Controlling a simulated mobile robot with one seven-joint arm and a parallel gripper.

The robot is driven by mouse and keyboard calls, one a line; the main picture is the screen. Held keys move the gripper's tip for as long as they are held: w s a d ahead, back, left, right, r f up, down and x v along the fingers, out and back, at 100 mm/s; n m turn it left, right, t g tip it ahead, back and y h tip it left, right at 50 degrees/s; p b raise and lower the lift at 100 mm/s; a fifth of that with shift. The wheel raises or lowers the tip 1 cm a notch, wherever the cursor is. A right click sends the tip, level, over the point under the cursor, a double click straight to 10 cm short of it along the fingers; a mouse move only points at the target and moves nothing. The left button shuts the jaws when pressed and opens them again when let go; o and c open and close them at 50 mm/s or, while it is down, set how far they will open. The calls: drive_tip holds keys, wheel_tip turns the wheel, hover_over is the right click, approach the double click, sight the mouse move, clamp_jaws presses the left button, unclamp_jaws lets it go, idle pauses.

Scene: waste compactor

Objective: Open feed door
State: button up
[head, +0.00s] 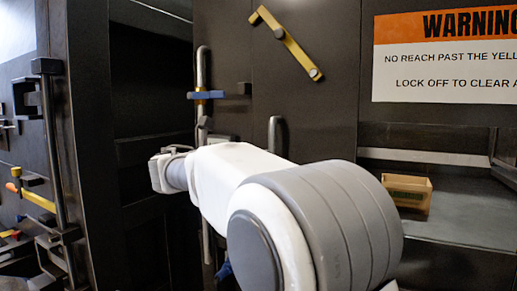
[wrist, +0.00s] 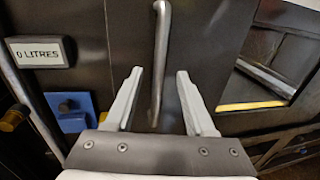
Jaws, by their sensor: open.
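A dark door panel (head: 315,110) fills the middle of the head view. It carries a short vertical metal handle (head: 274,138), partly hidden behind my arm, and a tilted yellow bar (head: 285,42) above it. In the wrist view, a vertical metal handle (wrist: 160,45), apparently the same one, stands on the dark panel (wrist: 205,30). My gripper (wrist: 159,74) is open, with one finger on each side of the handle's lower part in the picture. I see no finger closed on it, and the depth between them is unclear. The fingers do not show clearly in the head view.
A "0 LITRES" display (wrist: 40,52) and a blue block (wrist: 70,110) lie left of my gripper. A vertical rod with a blue lever (head: 206,95) stands left of the door. At right are a warning sign (head: 445,55) and a recess holding a cardboard box (head: 408,190).

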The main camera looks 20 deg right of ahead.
sight(270, 149)
drive_tip(key=x, duration=0.8)
drive_tip(key=shift+w+d+p, duration=0.1)
drive_tip(key=shift+w+p, duration=0.05)
drive_tip(key=shift+p, duration=0.25)
clamp_jaws()
idle(0.9)
